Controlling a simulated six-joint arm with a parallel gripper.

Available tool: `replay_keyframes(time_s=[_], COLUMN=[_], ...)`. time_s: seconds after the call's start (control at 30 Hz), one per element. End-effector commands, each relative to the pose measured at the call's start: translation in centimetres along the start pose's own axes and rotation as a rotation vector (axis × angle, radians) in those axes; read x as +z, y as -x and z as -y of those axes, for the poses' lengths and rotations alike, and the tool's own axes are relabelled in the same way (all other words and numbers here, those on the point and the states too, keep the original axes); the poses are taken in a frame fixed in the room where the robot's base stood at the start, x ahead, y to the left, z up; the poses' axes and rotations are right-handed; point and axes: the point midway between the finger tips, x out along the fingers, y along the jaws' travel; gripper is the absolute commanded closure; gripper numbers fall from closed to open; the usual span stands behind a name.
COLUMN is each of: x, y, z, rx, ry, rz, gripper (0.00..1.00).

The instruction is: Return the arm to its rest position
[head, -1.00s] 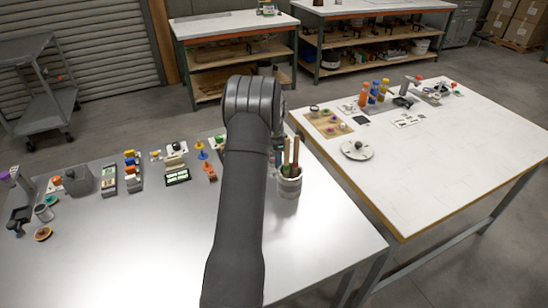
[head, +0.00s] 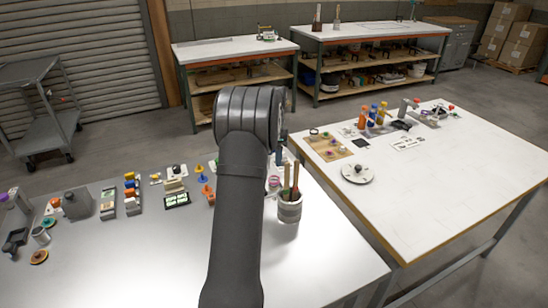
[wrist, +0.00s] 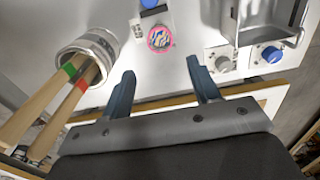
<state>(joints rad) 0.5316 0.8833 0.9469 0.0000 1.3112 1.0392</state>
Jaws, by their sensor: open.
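My gripper (wrist: 165,88) shows in the wrist view with its two dark fingers apart and nothing between them. In the head view my dark arm reaches up the middle of the picture over the metal table (head: 150,255), and the arm hides the gripper's fingers there.
A cup (head: 289,209) holding wooden sticks stands close to the right of my arm; it also shows in the wrist view (wrist: 98,45). Small items line the metal table's back. A white table (head: 450,180) with bottles (head: 372,113) and a round plate (head: 357,173) stands right.

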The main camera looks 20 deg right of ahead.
Motion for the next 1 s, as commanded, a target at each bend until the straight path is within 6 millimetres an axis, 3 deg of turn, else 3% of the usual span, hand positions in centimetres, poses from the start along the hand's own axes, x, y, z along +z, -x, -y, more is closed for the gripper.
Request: replay_keyframes(time_s=[0.2, 0.37, 0.9, 0.93, 1.0], x=[0.0, 0.0, 0.1, 0.0, 0.0], y=[-0.2, -1.8, -12.3, -12.6, -10.8], z=[0.0, -0.1, -0.1, -0.1, 0.1], rx=[0.001, 0.002, 0.003, 0.002, -0.003], ry=[0.0, 0.0, 0.0, 0.0, 0.0], rz=[0.0, 0.001, 0.002, 0.001, -0.002], gripper=[0.44, 0.44, 0.44, 0.44, 0.44])
